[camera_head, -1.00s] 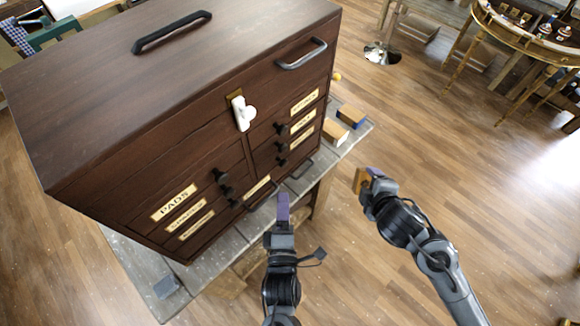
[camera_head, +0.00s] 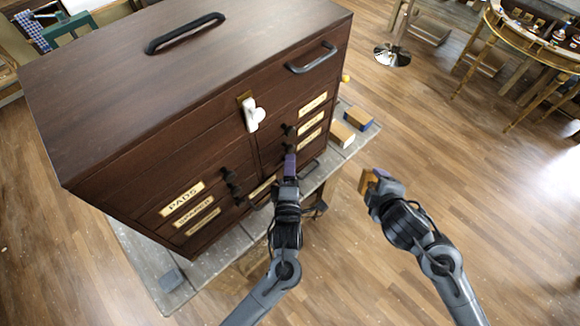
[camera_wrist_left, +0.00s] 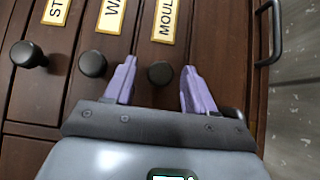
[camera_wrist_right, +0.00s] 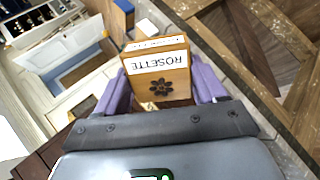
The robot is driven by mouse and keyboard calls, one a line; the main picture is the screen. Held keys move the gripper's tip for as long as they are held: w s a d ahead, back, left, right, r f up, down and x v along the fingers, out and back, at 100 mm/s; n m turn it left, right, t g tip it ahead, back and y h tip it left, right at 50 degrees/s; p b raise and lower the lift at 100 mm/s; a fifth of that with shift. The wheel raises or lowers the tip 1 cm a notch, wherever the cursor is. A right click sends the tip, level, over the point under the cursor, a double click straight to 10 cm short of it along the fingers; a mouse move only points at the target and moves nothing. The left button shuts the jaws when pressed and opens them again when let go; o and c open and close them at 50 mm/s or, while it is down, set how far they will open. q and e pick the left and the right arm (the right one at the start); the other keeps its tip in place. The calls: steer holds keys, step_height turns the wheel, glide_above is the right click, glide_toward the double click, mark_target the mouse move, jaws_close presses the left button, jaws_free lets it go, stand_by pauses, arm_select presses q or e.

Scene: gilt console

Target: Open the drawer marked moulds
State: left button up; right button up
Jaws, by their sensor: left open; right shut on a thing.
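The moulds drawer, labelled "MOUL..." in the left wrist view (camera_wrist_left: 167,22), is the lowest small drawer in the right column of the dark wooden chest (camera_head: 130,135). Its front looks closed. Its round black knob (camera_wrist_left: 160,73) sits between the two purple fingers of my open left gripper (camera_wrist_left: 159,68), with a gap on each side. In the head view, my left gripper (camera_head: 290,166) is at the chest front and partly hides that knob. My right gripper (camera_head: 372,181) is shut on a wooden block marked "ROSETTE" (camera_wrist_right: 158,72), held clear of the chest.
Knobs of the neighbouring drawers (camera_wrist_left: 93,64) are close beside the left fingers. A metal bar handle (camera_wrist_left: 274,30) lies beyond the moulds drawer. A white latch (camera_head: 253,114) is on the chest's upper front. Two blocks (camera_head: 342,134) lie on the grey bench (camera_head: 145,260).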

arm_select(q)
steer(key=shift+c, duration=0.2)
jaws_close()
